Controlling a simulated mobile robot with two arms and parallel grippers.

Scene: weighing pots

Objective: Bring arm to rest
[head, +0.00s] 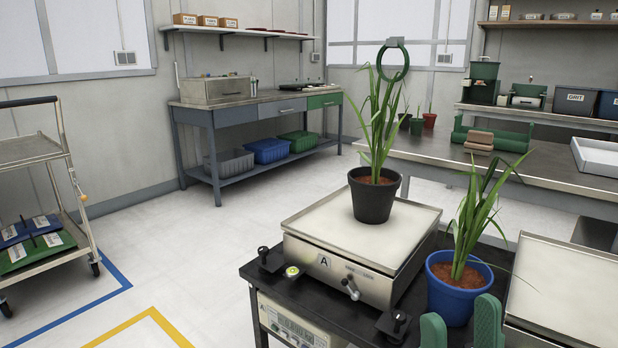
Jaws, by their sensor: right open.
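My right gripper (460,324) shows at the bottom edge as two green fingers spread apart, with nothing held between them. The fingers are in front of the lower part of a blue pot (448,292) with a grassy plant. The blue pot stands on the dark cart top (408,300), between two scales. A black pot (373,204) with a taller grassy plant stands upright on the pale plate of scale A (335,258). My left gripper is not in view.
A second scale (570,285) is at the right edge. A metal table (450,160) with a green holder stands behind. A wheeled trolley (35,150) is at the left, and a workbench (260,105) is along the back wall. The floor at left centre is clear.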

